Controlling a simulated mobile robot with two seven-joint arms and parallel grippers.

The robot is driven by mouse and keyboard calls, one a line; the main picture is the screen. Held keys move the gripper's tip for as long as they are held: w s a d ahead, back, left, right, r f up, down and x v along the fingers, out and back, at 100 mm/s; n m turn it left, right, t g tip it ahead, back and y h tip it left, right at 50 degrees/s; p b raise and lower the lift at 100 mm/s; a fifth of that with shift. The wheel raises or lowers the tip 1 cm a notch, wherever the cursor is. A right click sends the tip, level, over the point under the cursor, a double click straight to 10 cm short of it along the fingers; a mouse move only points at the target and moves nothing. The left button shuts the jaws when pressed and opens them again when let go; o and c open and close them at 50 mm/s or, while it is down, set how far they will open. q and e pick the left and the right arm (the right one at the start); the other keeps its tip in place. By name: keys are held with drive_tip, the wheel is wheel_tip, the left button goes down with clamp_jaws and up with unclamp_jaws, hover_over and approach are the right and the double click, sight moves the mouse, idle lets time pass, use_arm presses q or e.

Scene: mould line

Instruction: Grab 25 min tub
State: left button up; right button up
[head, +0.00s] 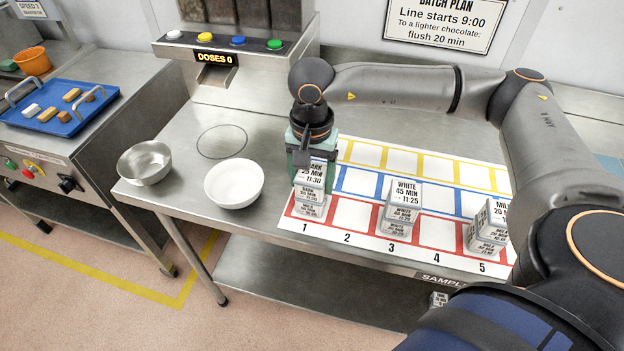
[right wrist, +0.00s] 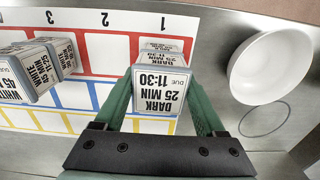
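The tub marked DARK 25 MIN 11:30 (head: 310,174) tops a stack of tubs in column 1 of the red row. My right gripper (head: 312,160) reaches down over it from above. In the right wrist view, my right gripper's green fingers (right wrist: 160,95) lie on either side of this tub (right wrist: 158,90), very close to its sides. I cannot tell whether they press on it. The tub looks upright and in line with the tubs below it, which are partly hidden. My left gripper is not in view.
White-marked tubs (head: 402,192) stand stacked in column 3, and milk tubs (head: 490,222) in column 5. A white bowl (head: 234,183) and a steel bowl (head: 145,162) stand left of the coloured grid mat (head: 351,214). The dosing machine (head: 217,75) stands behind. Column 2 is clear.

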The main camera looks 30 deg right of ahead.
sight(312, 174)
drive_tip(key=c, duration=0.9)
drive_tip(key=shift+r, duration=0.1)
drive_tip(key=shift+r, duration=0.45)
wheel_tip(312, 174, up, 2)
drive_tip(key=shift+r, duration=0.2)
drive_tip(key=s+a+r+b, duration=0.3)
drive_tip(key=s+r, duration=0.7)
drive_tip(key=s, duration=0.3)
wheel_tip(312, 174, up, 7)
drive_tip(key=p, duration=0.5)
drive_tip(key=shift+s+d+f, duration=0.2)
drive_tip(key=shift+s, duration=0.15)
